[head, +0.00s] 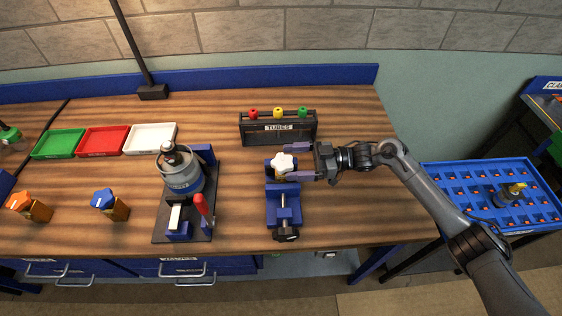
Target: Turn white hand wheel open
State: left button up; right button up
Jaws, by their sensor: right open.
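The white hand wheel (284,162) is a star-shaped knob on top of a brass-coloured valve body. The valve sits at the blue vise (284,204) near the middle of the bench. My right gripper (291,168) comes in from the right. Its fingers are open and lie at the wheel, one on the far side and one on the near side. I cannot tell whether the fingers touch the wheel. My left gripper is not in view.
A dark tube rack (279,136) stands just behind the wheel. A grey device with a red lever (204,206) is to the left. Blue (103,199) and orange (19,201) hand-wheel valves stand farther left. Green, red and white trays (149,139) lie behind. The bench's front right is clear.

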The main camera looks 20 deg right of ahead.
jog(key=v, duration=0.5)
jog(key=shift+s+d, duration=0.15)
jog(key=shift+d, duration=0.15)
